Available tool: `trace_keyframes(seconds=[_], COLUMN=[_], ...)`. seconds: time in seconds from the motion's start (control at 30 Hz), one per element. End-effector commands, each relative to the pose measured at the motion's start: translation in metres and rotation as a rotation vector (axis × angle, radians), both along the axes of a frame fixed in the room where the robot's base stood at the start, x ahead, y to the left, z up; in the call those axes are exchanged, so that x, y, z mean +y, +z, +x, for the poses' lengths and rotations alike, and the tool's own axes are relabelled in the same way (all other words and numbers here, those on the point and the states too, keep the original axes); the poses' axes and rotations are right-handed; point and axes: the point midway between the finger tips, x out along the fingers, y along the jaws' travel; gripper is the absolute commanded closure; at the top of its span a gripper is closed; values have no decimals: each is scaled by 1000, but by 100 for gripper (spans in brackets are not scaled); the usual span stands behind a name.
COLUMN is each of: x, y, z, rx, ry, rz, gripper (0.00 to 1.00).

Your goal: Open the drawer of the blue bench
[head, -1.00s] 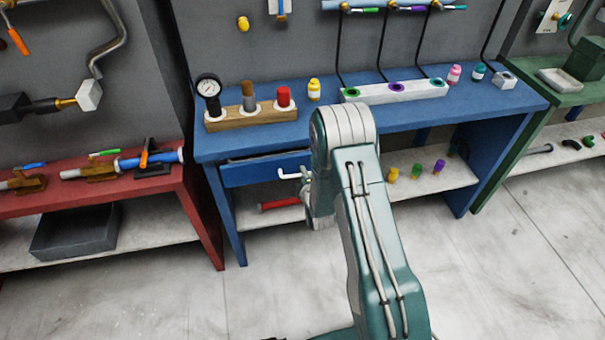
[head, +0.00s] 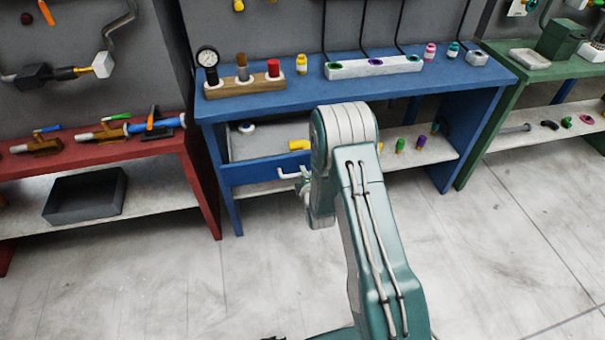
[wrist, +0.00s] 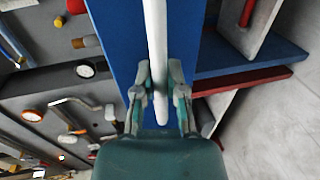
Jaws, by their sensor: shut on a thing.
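The blue bench (head: 400,80) stands behind my arm in the head view. Its drawer (head: 255,170) is pulled out at the left under the top, and its inside shows from above. A white round thing (head: 246,128) and a yellow piece (head: 299,145) lie in it. The white drawer handle (head: 289,174) is partly hidden by my arm. In the wrist view, my gripper (wrist: 159,78) has its fingers on either side of the white handle bar (wrist: 155,30), shut on it.
A red bench (head: 90,150) with a grey bin (head: 85,195) stands close on the left. A green bench (head: 540,70) stands on the right. A wooden block (head: 245,88) and a white holder (head: 375,67) stand on the blue top. Floor in front is clear.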

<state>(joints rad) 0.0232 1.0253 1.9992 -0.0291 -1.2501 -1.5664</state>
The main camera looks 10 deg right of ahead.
Motion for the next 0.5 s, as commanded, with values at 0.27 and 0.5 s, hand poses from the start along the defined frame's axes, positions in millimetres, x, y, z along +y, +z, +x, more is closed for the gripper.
trace_keyframes(seconds=[0.27,0.5], x=[-6,-3], y=[-5,-3], z=[-3,-2], rx=[16,10], ry=[-17,-11], rz=[1,0], gripper=[100,49])
